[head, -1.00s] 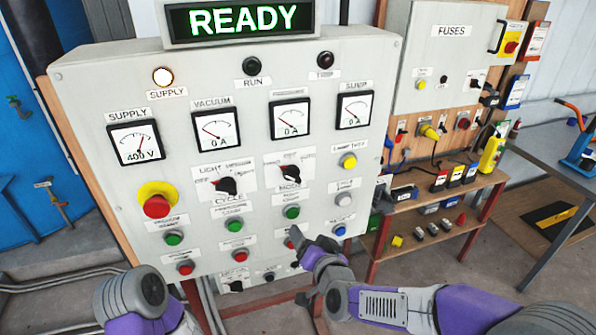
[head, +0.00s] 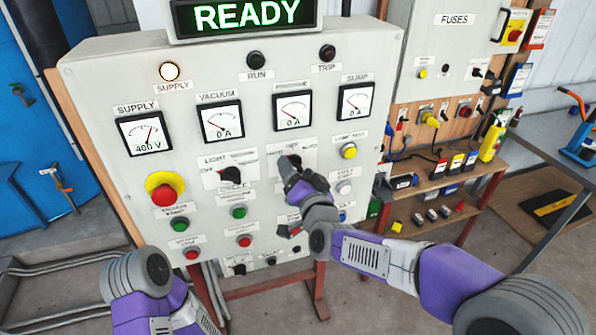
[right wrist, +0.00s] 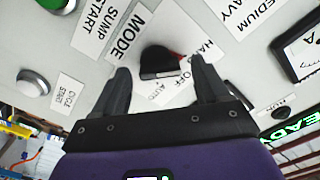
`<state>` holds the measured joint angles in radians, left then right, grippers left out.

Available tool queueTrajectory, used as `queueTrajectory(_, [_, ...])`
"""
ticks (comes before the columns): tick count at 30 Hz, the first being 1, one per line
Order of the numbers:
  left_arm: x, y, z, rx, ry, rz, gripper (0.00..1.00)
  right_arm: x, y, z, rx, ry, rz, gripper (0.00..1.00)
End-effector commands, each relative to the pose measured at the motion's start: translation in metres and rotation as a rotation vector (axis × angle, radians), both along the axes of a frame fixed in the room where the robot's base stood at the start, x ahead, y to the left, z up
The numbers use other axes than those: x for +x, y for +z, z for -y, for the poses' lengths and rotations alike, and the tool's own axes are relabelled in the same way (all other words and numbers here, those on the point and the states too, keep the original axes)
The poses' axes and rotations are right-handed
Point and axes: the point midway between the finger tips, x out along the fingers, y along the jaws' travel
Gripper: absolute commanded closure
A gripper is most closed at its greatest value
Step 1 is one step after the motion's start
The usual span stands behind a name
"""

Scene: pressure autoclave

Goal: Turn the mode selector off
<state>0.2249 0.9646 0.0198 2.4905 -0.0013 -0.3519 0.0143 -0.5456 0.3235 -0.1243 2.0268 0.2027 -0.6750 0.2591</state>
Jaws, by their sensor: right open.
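The mode selector (head: 295,161) is a black knob on the grey control panel, mostly hidden behind my right gripper in the head view. It shows clearly in the right wrist view (right wrist: 158,63), with a red pointer mark on the side towards the HAND label, partly covered by a finger. The OFF and AUTO labels lie beside it. My right gripper (head: 287,172) is in front of the knob. In the right wrist view its open fingers (right wrist: 160,68) stand on either side of the knob, with gaps visible. My left gripper is out of view; only my left arm shows.
The light selector (head: 230,175) is left of the mode selector. A green button (head: 238,212) and red emergency stop (head: 164,193) are lower left. Meters (head: 292,110) sit above. A yellow button (head: 349,151) is to the right. A shelf (head: 425,187) stands right of the panel.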

Motion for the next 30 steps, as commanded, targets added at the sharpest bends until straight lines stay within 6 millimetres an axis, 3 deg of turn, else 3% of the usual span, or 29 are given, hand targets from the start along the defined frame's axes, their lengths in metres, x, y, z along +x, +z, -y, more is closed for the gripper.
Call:
queueTrajectory(6, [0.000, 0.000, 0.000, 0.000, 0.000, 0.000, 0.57, 0.000, 0.000, 0.000, 0.000, 0.000, 0.000, 0.27])
queueTrajectory(17, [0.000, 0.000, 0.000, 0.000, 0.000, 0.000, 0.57, 0.000, 0.000, 0.000, -0.001, 0.000, 0.000, 0.82])
queueTrajectory(23, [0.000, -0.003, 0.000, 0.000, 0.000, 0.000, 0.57, 0.000, -0.001, 0.001, 0.013, -0.001, -0.003, 0.82])
queueTrajectory(30, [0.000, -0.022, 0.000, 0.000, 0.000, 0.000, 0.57, 0.000, -0.003, 0.002, 0.105, -0.001, -0.031, 0.82])
